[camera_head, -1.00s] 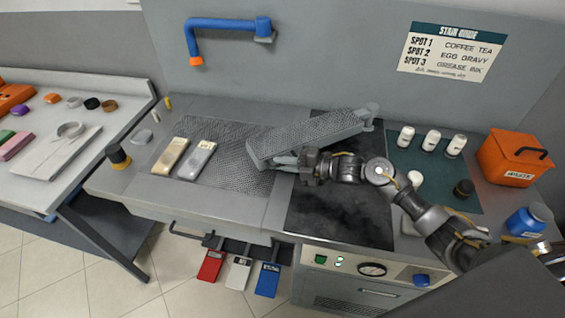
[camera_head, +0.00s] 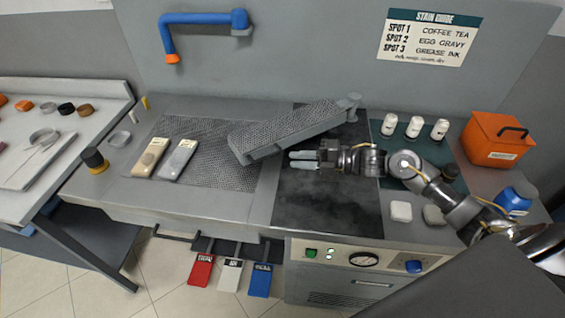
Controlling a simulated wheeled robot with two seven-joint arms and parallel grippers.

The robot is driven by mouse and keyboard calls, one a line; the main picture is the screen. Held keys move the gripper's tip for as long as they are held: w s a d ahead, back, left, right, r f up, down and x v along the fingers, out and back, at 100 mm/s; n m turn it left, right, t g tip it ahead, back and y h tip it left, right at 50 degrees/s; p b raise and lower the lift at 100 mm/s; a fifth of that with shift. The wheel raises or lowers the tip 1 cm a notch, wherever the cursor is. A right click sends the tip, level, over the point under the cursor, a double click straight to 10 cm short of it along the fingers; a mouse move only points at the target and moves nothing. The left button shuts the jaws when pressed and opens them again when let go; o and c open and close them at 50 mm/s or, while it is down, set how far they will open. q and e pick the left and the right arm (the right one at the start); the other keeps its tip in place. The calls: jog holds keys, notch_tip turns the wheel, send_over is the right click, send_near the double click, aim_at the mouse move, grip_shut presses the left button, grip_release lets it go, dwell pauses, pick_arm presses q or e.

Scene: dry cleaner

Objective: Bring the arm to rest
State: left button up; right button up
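My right arm comes in from the lower right. Its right gripper (camera_head: 302,159) points left above the dark panel of the workbench (camera_head: 325,205). Its two pale fingers are parallel with a narrow gap between them, and nothing shows between them. The grey mesh-topped sleeve board (camera_head: 290,127) lies at an angle just behind the fingers; they appear apart from it. My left gripper is not in view.
Two brushes (camera_head: 150,156) (camera_head: 179,159) lie on the mesh at left. White-capped bottles (camera_head: 414,126), an orange box (camera_head: 495,142) and a blue container (camera_head: 511,199) stand at right. White blocks (camera_head: 401,211) sit near my forearm. The dark panel's front is clear.

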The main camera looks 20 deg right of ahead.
jog(key=shift+v, duration=1.05)
